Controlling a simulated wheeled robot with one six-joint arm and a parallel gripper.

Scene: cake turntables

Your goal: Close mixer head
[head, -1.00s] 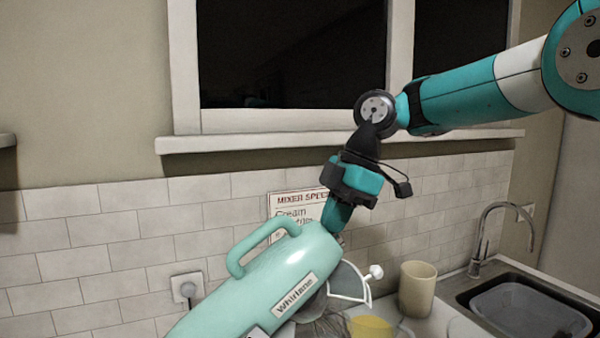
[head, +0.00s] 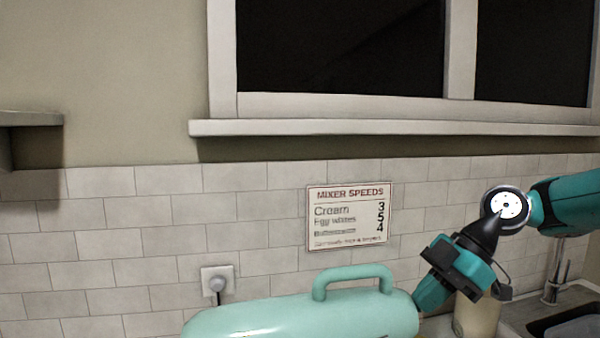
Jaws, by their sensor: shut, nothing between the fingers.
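The mint-green mixer head (head: 300,317) lies near level at the bottom of the head view, with a loop handle (head: 352,272) on top. The lower part of the mixer is cut off by the frame edge. My gripper (head: 424,300) is shut and empty at the right end of the mixer head, pointing down and left. Its tip looks to be touching or very close to that end; I cannot tell which.
A mixer speeds sign (head: 349,217) hangs on the tiled wall behind. A wall socket (head: 218,281) with a plug is left of it. A beige canister (head: 476,318) stands behind my gripper. A sink (head: 570,325) and tap (head: 553,284) are at the far right.

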